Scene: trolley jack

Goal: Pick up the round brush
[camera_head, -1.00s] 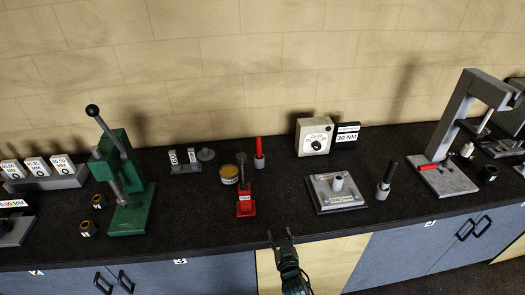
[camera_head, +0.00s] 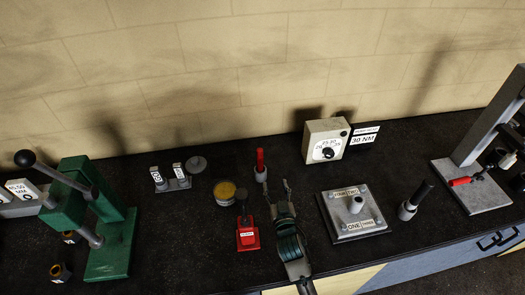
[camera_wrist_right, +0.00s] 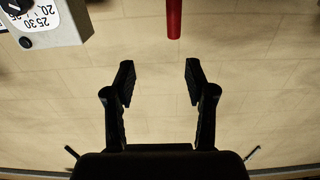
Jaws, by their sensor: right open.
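Several tools stand on the bench, and I cannot tell for certain which is the round brush. A red handle (camera_head: 260,159) stands upright in a small grey holder at the back. A black handle (camera_head: 420,195) leans in a grey holder at the right. A dark-handled piece (camera_head: 242,197) stands in a red labelled base at the front. My right gripper (camera_head: 279,188) is open and empty, in front of the red handle and right of the red base. In the right wrist view my open fingers (camera_wrist_right: 160,85) have the red handle (camera_wrist_right: 174,18) beyond them. My left gripper is out of view.
A plate block (camera_head: 355,212) lies right of my gripper. A dial box (camera_head: 326,140) and a 30 NM sign stand behind. A yellow-topped tin (camera_head: 224,192) is at the left, a green press (camera_head: 112,240) further left. A grey press stand (camera_head: 475,190) is at the right.

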